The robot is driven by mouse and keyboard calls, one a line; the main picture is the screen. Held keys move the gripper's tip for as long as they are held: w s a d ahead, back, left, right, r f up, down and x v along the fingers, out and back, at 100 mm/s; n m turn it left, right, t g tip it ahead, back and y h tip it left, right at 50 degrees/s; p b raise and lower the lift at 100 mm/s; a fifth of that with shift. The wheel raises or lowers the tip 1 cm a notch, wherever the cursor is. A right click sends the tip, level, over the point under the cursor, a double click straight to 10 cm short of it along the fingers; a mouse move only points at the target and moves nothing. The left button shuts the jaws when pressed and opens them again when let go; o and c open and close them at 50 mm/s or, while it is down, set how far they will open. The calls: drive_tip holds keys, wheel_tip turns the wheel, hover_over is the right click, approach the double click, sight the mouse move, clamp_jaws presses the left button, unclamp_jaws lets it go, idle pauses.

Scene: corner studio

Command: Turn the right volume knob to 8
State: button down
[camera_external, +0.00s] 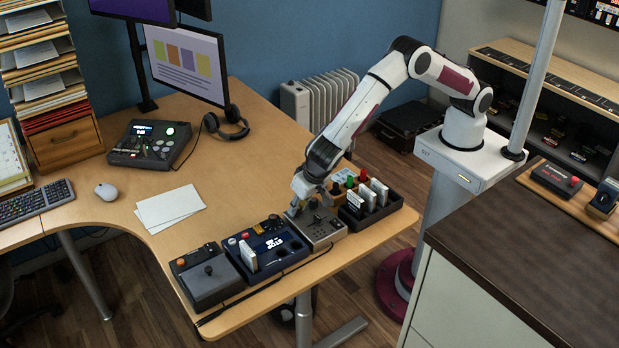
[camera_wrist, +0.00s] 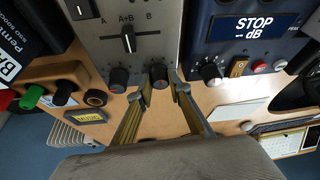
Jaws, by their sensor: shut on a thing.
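A grey mixer (camera_wrist: 108,40) has a slide lever (camera_wrist: 128,38) marked A, A+B and B. Two dark knobs with red centres sit along its lower edge in the wrist view: the left knob (camera_wrist: 118,78) and the right volume knob (camera_wrist: 158,76). My gripper (camera_wrist: 159,86) has its two fingers on either side of the right knob, shut on it. The knob's scale is too small to read, and its setting cannot be told. In the external view, my gripper (camera_external: 295,208) is down at the far left corner of the grey mixer (camera_external: 322,232), hiding the knob.
A blue unit (camera_external: 270,250) with a "STOP -dB" display (camera_wrist: 253,26) and its own knob (camera_wrist: 211,73) stands close beside the mixer. On the other side are a black cartridge rack (camera_external: 385,212) and small coloured pegs. Paper sheets (camera_external: 170,208) lie on the open desk.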

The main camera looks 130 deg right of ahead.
drive_tip(key=shift+a+m+g, duration=0.1)
drive_tip(key=shift+m+g, duration=0.2)
drive_tip(key=shift+m, duration=0.5)
drive_tip(key=c, duration=1.9)
unclamp_jaws()
drive_tip(key=shift+w, duration=0.1)
drive_tip(key=shift+n, duration=0.4)
drive_tip(key=n+t, duration=0.1)
drive_tip(key=n, duration=0.3)
drive_tip(key=shift+s+d+t, duration=0.2)
drive_tip(key=shift+t, duration=0.2)
drive_tip(key=shift+n+t+y, duration=0.35)
drive_tip(key=shift+n+y, duration=0.05)
drive_tip(key=shift+n, duration=0.7)
drive_tip(key=shift+n+t+y, duration=0.35)
drive_tip(key=shift+n+y, duration=0.05)
drive_tip(key=shift+n, duration=0.7)
drive_tip(key=shift+n, duration=0.3)
